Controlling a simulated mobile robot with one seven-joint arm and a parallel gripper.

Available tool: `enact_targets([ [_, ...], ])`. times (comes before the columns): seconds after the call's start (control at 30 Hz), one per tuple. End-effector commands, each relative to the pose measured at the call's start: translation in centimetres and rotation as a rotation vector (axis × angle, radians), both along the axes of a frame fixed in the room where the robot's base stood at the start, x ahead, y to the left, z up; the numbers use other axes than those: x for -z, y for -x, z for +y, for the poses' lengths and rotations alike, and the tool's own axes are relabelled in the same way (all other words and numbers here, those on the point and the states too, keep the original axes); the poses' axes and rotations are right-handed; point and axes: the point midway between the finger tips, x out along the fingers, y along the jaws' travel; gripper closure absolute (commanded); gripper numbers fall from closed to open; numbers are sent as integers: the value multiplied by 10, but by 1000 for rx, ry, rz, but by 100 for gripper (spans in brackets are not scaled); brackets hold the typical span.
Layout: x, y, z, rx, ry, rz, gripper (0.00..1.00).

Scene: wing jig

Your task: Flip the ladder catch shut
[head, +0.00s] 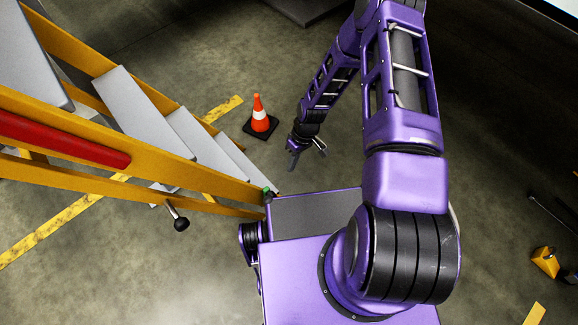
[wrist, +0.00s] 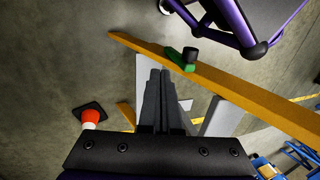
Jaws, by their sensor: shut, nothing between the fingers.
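The yellow ladder (head: 100,115) with grey treads stands at the left in the head view. A small green catch (head: 267,191) with a dark knob sits near the lower end of its rail. The wrist view shows the green catch (wrist: 179,60) and its black knob (wrist: 190,53) on the yellow rail (wrist: 240,88), lying aslant across the rail; I cannot tell its exact latch state. My gripper (head: 293,160) hangs beyond the ladder's end in the head view, apart from the catch. In the wrist view its fingers (wrist: 159,75) are together and empty, pointing toward the rail just short of the catch.
An orange cone (head: 259,113) stands on the floor beyond the ladder; it shows at the left in the wrist view (wrist: 90,116). A rod with a black ball (head: 180,221) sticks out from the lower rail. A red bar (head: 65,139) runs along the ladder. Open floor surrounds the cone.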

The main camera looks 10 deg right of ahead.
Motion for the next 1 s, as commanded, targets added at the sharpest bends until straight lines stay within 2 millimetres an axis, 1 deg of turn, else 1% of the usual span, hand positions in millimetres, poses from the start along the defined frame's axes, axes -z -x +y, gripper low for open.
enact_targets([
  [0.03,13,3,3,-2,0,3,100],
  [0.1,27,6,7,-2,0,4,100],
  [0.33,73,14,19,-2,0,2,100],
  [0.43,73,23,33,-4,0,2,100],
  [0.6,76,31,46,-2,1,0,100],
  [0.73,78,34,50,-1,1,0,100],
  [1.0,78,34,50,0,1,-1,100],
])
